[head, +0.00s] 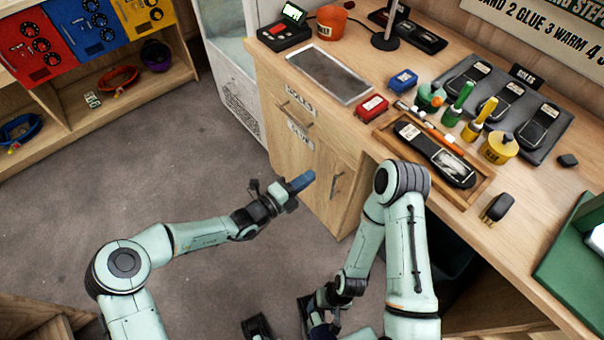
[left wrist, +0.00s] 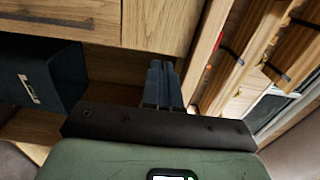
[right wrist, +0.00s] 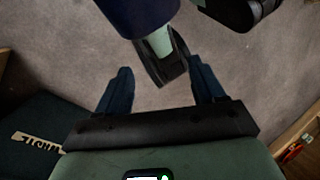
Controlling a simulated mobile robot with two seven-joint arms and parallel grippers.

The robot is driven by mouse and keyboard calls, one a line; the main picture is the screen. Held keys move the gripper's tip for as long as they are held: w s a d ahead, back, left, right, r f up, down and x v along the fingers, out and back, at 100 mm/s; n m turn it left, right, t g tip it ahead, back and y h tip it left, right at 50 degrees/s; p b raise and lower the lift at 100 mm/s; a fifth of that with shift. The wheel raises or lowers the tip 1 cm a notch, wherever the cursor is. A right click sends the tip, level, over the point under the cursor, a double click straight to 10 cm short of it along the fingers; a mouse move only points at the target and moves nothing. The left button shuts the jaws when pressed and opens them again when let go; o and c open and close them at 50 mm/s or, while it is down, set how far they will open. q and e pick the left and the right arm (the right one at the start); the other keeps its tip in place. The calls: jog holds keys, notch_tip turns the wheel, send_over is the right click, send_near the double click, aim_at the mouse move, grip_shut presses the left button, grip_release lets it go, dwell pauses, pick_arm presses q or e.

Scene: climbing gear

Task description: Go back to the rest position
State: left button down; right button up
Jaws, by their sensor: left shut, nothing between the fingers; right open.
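My left gripper (head: 299,182) is in the head view, in the air in front of the workbench's cabinet doors. Its blue fingers are shut together with nothing between them, and they also show closed in the left wrist view (left wrist: 163,82). My right gripper (right wrist: 160,85) shows in the right wrist view with its two blue fingers spread apart and nothing between them, above the grey floor. In the head view the right arm folds down in front of the bench, and its gripper is low at the bottom edge, mostly hidden.
The wooden workbench (head: 350,119) carries a tray with a shoe (head: 435,155), red and blue boxes, green and yellow pots and an orange cup (head: 331,22). A shelf (head: 80,125) stands at the left. Grey floor (head: 200,160) lies open between. A dark box (left wrist: 45,75) sits under the bench.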

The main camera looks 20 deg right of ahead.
pick_arm(q)
jog(key=shift+a, duration=0.2)
jog(key=s+a+f+m+g+y+p, duration=0.2)
jog(key=s+a+f+m+g+y, duration=0.25)
jog(key=s+f+m, duration=0.3)
jog(key=s+a+f+m+g+y+p, duration=0.3)
jog(key=s+a+f+m, duration=0.35)
jog(key=s+m, duration=0.2)
pick_arm(e)
notch_tip(320, 180, up, 10)
jog(key=w+p, duration=0.1)
jog(key=p, duration=0.4)
jog(key=shift+w+r+p, duration=0.15)
jog(key=shift+w+p, duration=0.1)
jog(key=shift+p, duration=0.05)
jog(key=c, duration=0.5)
pick_arm(q)
jog(key=s+a+f+m+y, duration=0.1)
jog(key=s+a+m+y, duration=0.2)
jog(key=a+m, duration=0.6)
jog(key=s+a+f+m+y, duration=0.1)
jog(key=s+a+m+y, duration=0.2)
jog(key=s+a+m, duration=0.5)
jog(key=a+m+t, duration=0.1)
jog(key=a+m, duration=0.1)
jog(key=shift+s+f+m, duration=0.2)
jog(key=shift+s+m, duration=0.05)
jog(key=shift+m, duration=0.15)
pick_arm(e)
jog(key=shift+s, duration=0.1)
